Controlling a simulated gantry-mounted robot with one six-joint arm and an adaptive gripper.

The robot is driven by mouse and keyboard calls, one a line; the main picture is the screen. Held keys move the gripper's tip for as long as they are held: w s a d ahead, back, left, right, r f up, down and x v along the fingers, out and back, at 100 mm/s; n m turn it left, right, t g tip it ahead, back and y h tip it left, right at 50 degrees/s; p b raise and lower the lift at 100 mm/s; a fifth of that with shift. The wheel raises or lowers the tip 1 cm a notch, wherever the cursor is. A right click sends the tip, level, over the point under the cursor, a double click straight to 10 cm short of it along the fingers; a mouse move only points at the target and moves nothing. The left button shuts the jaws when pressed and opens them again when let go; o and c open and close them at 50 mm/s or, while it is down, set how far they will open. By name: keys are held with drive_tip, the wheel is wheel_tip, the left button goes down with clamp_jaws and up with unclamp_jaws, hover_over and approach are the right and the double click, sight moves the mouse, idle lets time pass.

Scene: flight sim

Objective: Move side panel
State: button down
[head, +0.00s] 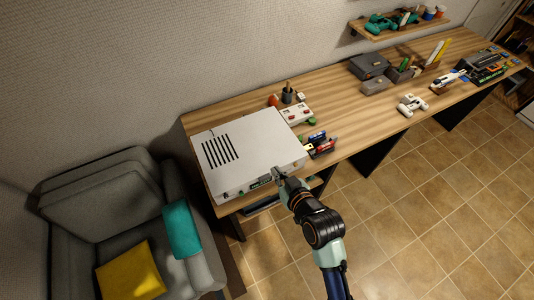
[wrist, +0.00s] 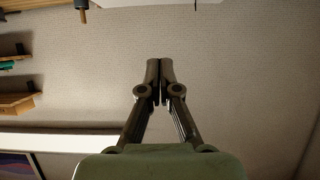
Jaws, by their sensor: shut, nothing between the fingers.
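A large white box (head: 248,150) with black slot vents on top lies on the left end of the wooden desk. Its front face carries small ports and a dark display. I cannot tell a separate side panel apart from the box. My gripper (head: 278,173) is at the box's front right corner, close to its front edge; I cannot tell whether it touches. In the wrist view my gripper (wrist: 160,66) is shut, fingertips together, with nothing between them. A white edge, perhaps the box, shows at the top of the wrist view.
Red and blue small items (head: 321,144) lie just right of the box. A white control panel (head: 297,114) stands behind them. A grey armchair (head: 110,220) with a yellow cushion (head: 130,272) is left of the desk. The tiled floor in front is clear.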

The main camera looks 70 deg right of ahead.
drive_tip(key=w+d+f, duration=0.5)
drive_tip(key=f, duration=0.3)
drive_tip(key=shift+w+f+p, duration=0.25)
drive_tip(key=shift+w+p, duration=0.1)
drive_tip(key=shift+d, duration=0.15)
